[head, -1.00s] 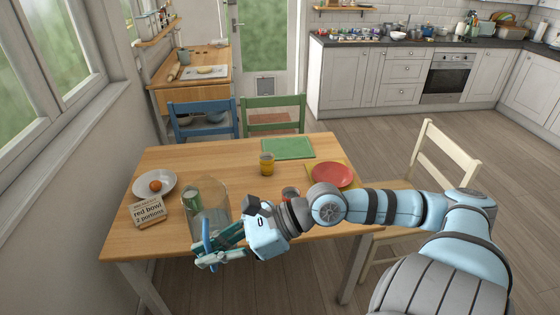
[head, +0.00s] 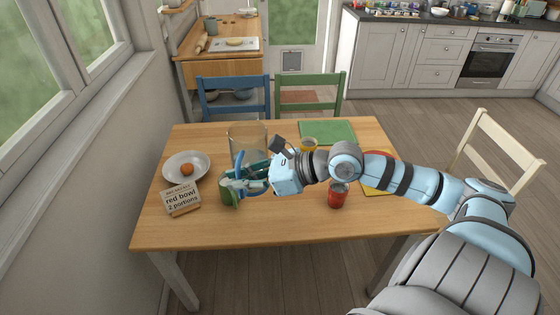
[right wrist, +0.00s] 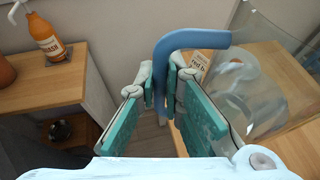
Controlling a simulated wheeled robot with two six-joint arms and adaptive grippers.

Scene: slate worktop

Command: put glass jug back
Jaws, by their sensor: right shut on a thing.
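The glass jug (head: 247,138) is clear, with a blue handle (head: 240,162). In the head view it shows behind my right gripper (head: 243,183), over the left half of the wooden table. That gripper is shut on the jug's handle. In the right wrist view the blue handle (right wrist: 161,75) runs down between the teal fingers, and the clear glass body (right wrist: 245,95) is to their right. I cannot tell whether the jug's base is on the table or above it; the gripper hides its lower part. My left gripper is not in view.
A green cup (head: 226,192) stands close to the gripper. A plate (head: 172,168) with an orange item and a lettered card (head: 183,200) are at the left. A red cup (head: 338,199), a yellow cup (head: 308,144) and a green mat (head: 328,131) are further right. The front table strip is clear.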

